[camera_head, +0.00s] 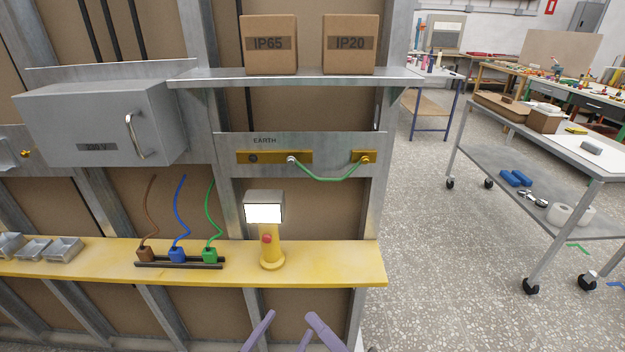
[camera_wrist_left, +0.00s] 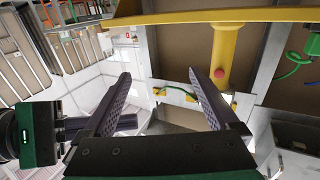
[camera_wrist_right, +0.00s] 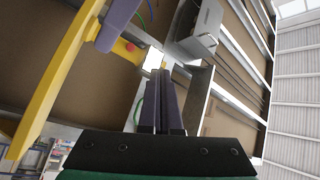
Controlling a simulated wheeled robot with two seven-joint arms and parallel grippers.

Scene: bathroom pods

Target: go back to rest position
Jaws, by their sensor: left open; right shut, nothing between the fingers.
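My left gripper (camera_wrist_left: 163,76) is open and empty in the left wrist view, its two dark fingers apart. A pair of spread purple fingers (camera_head: 288,318) shows at the bottom edge of the head view, below the yellow shelf (camera_head: 335,272); they look like this open gripper. My right gripper (camera_wrist_right: 166,72) is shut and empty in the right wrist view, its fingers side by side. A purple finger-like part (camera_wrist_right: 117,27) is close by in that view.
The yellow shelf carries a lit lamp (camera_head: 271,256) with a red button and brown, blue and green plugs (camera_head: 178,255). Above are a grey box (camera_head: 75,125), an earth panel (camera_head: 330,140) and two cartons (camera_head: 270,45). A grey trolley (camera_head: 495,130) stands right, with open floor between.

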